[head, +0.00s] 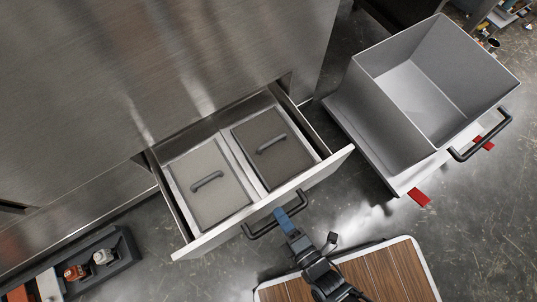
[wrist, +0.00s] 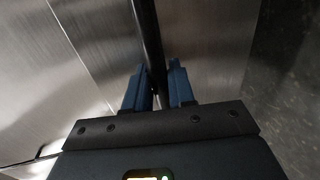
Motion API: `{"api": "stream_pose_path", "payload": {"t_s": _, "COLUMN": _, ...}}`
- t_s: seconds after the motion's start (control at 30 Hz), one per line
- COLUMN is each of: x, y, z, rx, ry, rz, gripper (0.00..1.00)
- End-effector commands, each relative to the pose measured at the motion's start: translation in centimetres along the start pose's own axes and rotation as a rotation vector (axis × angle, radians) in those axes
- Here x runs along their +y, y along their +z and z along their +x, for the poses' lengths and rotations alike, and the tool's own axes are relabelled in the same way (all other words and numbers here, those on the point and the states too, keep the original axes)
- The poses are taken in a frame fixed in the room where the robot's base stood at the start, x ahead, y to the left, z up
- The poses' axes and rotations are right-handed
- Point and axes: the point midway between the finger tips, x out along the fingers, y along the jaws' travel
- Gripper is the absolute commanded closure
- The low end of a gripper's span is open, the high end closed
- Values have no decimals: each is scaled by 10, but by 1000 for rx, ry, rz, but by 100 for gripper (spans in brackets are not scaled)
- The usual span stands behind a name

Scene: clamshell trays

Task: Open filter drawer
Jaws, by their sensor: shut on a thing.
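The filter drawer (head: 262,223) stands pulled out from the steel cabinet in the head view. Inside it lie two lidded filters side by side, a lighter one (head: 209,211) on the left and a darker one (head: 285,171) on the right, each with a dark grip. A black bar handle (head: 262,233) is on the drawer's front. My gripper (head: 284,220) is at this handle, its blue fingers shut on the bar. In the wrist view the dark bar (wrist: 150,45) runs between the blue fingers (wrist: 160,88).
A dark tray with small items (head: 85,265) lies at lower left. Grey floor shows between drawer and bin.

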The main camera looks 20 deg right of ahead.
Motion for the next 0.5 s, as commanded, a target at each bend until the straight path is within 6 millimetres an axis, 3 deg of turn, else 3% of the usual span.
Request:
{"api": "stream_pose_path", "payload": {"t_s": 0.2, "x": -10, "y": 0, "z": -46, "rx": -1, "ry": -3, "rz": 1, "gripper": 100}}
{"api": "stream_pose_path", "payload": {"t_s": 0.5, "x": -16, "y": 0, "z": -77, "rx": 0, "ry": -1, "rz": -1, "gripper": 100}}
